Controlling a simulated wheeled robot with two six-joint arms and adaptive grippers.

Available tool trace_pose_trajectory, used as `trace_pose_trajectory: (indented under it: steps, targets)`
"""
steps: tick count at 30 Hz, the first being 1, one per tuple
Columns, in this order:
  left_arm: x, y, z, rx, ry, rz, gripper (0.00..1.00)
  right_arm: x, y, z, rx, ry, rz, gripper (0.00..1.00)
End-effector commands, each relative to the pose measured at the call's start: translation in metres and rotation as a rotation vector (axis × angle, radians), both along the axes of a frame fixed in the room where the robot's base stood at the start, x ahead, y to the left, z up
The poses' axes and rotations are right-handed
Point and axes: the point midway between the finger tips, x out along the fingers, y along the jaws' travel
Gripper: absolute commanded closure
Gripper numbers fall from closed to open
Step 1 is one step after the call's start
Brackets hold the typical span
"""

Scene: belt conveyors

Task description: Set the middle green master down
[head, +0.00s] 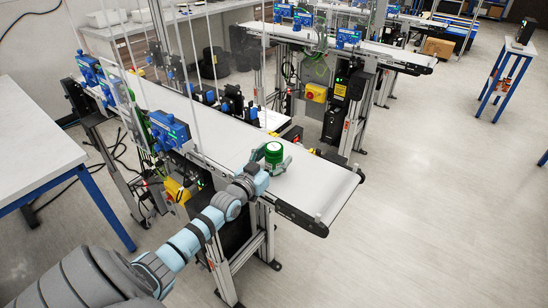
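A green master (273,151), a short upright cylinder with a paler green top, is at the near end of the white belt of the nearest conveyor (318,184). My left arm reaches in from the lower left. My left gripper (271,160) is at the green master, with a grey finger on either side of it. At this size I cannot tell whether the fingers press on it or stand slightly apart. The master's lower part is partly hidden by the gripper, so its contact with the belt is unclear. My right gripper is not in view.
Blue sensor units (169,130) and thin upright posts line the nearest conveyor. A second conveyor (392,52) runs behind it. A white table (35,150) stands at the left and a small blue-legged stand (509,70) at the right.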

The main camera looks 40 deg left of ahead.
Motion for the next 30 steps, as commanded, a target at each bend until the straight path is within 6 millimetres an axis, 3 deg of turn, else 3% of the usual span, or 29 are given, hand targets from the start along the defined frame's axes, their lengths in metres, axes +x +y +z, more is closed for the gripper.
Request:
trace_pose_trajectory:
  steps: [8, 12, 24, 30]
  targets:
    - [-0.006, -0.001, 0.002, -0.001, 0.002, -0.001, 0.35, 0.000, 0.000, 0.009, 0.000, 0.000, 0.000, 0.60]
    - [-0.027, -0.003, 0.007, -0.002, 0.005, -0.001, 0.35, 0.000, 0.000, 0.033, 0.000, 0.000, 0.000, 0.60]
    - [-0.111, -0.012, 0.000, 0.001, 0.002, -0.002, 0.35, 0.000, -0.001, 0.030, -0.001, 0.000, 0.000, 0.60]
    - [-0.120, -0.012, 0.001, 0.000, -0.001, 0.000, 0.35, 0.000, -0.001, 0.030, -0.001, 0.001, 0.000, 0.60]
